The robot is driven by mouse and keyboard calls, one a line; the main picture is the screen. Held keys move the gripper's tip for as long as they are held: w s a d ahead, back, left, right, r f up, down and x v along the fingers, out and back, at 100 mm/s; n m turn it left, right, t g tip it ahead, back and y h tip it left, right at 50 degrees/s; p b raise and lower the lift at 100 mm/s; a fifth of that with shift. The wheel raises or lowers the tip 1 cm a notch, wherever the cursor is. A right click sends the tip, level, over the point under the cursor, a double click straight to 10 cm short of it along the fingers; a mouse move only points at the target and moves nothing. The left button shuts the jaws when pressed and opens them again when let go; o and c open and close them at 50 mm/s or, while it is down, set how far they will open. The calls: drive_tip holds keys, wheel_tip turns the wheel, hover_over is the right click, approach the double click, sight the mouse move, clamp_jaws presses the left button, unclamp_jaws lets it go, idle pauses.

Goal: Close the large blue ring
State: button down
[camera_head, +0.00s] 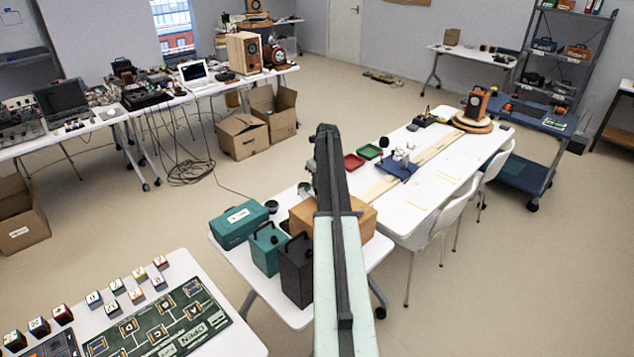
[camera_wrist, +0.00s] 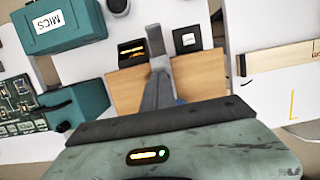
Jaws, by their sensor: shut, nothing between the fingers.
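I cannot make out a large blue ring in either view. In the wrist view my gripper (camera_wrist: 157,62) is shut and empty, over a wooden box (camera_wrist: 202,75) with a dark opening at its far side. A small bit of blue shows beside the fingers, mostly hidden, and I cannot tell what it is. In the head view the wooden box (camera_head: 365,215) sits on the near end of the white table, partly hidden behind my arm. My fingertips are not clear in that view.
A teal case labelled MICS (camera_wrist: 62,24) and a teal box (camera_head: 268,249) stand left of the wooden box, with a black box (camera_head: 296,270) in front. Farther along the table are a red tray (camera_head: 353,162), a green tray (camera_head: 369,152) and a blue board (camera_head: 397,172) holding small white items.

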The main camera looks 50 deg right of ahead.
drive_tip(key=w+p+v, duration=0.3)
drive_tip(key=p+v, duration=1)
drive_tip(key=shift+r, duration=0.6)
drive_tip(key=shift+d, duration=0.1)
